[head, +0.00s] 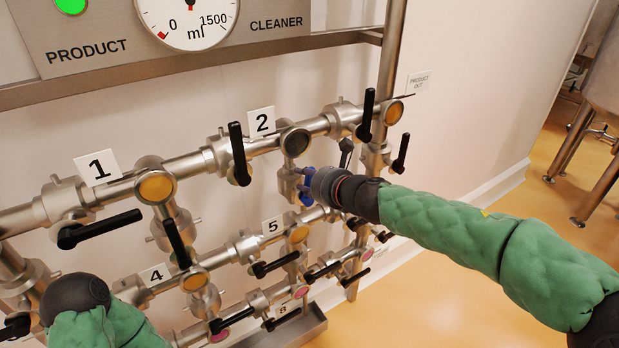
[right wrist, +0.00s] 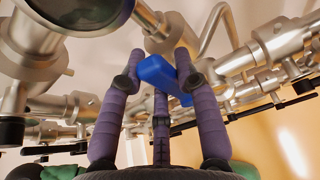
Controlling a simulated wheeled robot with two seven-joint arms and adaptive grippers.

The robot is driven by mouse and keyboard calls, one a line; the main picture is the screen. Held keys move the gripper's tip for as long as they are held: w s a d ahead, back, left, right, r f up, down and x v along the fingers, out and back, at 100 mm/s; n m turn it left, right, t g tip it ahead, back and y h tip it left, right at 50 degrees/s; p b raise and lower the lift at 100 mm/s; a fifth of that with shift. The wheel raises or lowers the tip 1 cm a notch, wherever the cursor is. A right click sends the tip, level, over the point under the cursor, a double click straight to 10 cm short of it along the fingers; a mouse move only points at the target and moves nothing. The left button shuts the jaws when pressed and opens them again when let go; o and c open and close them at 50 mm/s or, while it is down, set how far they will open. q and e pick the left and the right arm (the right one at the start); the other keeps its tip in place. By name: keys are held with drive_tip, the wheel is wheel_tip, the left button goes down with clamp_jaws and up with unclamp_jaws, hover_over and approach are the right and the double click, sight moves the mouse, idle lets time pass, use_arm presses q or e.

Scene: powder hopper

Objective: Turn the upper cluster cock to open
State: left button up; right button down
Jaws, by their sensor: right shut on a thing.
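A blue cock handle (right wrist: 160,76) sits between the purple fingers of my right gripper (right wrist: 160,62) in the right wrist view. In the head view the right gripper (head: 304,187) reaches in from the right, below the dark round sight glass (head: 296,141) near plate 2 (head: 262,122). The gripper is shut on the blue handle, of which a small blue part (head: 306,198) shows there. The fingers hide much of the cock's body and the handle's exact angle is hard to tell. My left arm shows at the lower left, with its gripper out of view.
Black lever handles (head: 239,153) stick out close by along the upper pipe, and another black lever (head: 367,114) stands to the right. Lower pipes carry plate 5 (head: 272,225) and more levers. Open floor (head: 440,280) lies to the right.

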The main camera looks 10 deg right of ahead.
drive_tip(key=shift+s+a+f+n+h, duration=0.2)
drive_tip(key=shift+a+n+h, duration=0.3)
drive_tip(key=shift+n, duration=0.3)
drive_tip(key=shift+a, duration=0.2)
drive_tip(key=c, duration=1.2)
unclamp_jaws()
drive_tip(key=o, duration=0.3)
drive_tip(key=shift+s+a, duration=0.1)
drive_tip(key=shift+r, duration=0.2)
